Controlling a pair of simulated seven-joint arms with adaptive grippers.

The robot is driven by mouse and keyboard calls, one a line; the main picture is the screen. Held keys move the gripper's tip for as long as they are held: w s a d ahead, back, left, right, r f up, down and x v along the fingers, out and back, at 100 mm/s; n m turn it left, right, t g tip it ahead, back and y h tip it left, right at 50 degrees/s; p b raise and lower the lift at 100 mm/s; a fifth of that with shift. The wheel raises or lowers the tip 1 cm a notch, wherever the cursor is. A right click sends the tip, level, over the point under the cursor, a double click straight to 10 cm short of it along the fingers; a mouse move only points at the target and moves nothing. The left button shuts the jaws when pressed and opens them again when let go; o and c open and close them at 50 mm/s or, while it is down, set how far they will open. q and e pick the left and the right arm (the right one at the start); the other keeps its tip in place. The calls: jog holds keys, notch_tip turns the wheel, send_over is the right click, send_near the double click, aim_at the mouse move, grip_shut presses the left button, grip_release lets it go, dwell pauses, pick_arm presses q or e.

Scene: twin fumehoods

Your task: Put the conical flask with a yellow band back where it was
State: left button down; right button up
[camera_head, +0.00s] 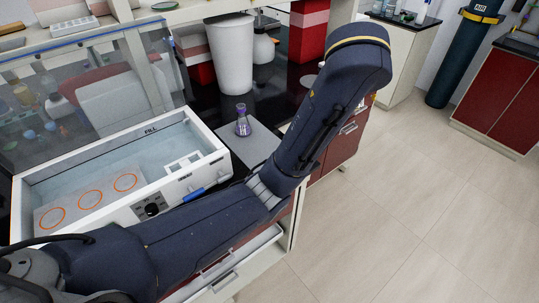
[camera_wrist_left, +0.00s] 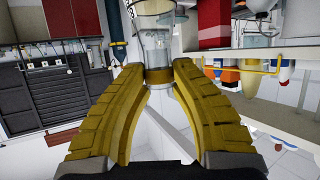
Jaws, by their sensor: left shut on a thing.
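A clear glass vessel (camera_wrist_left: 158,50) with a yellow band low in the picture shows between my left gripper's fingertips in the wrist view; I take it as the conical flask with the yellow band. My left gripper (camera_wrist_left: 160,78) is shut on it, and the fingers hide part of its sides. In the head view my left arm crosses from the lower left and bends up to the top, but its gripper and the held flask are not seen there. My right gripper is in neither view.
A conical flask with purple on it (camera_head: 243,124) stands on a grey mat (camera_head: 262,144) on the dark bench, near my arm. A white water bath (camera_head: 205,172) with orange rings is left of it. A white bin (camera_head: 231,55) stands behind. Open floor (camera_head: 430,190) lies right.

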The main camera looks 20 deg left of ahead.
pick_arm(q)
jog(key=a+f+n+g+y, duration=0.1)
jog(key=a+f+n+y, duration=0.3)
jog(key=a+f, duration=0.55)
jog(key=a+f+n+g+y, duration=0.1)
jog(key=a+f+n+y, duration=0.4)
jog(key=a, duration=0.7)
notch_tip(320, 180, down, 9)
jog(key=m, duration=0.1)
jog(key=shift+s+a+f, duration=0.15)
jog(key=shift+a, duration=0.15)
jog(key=shift+f, duration=0.1)
jog(key=c, duration=1.1)
grip_release()
jog(key=shift+c, duration=0.2)
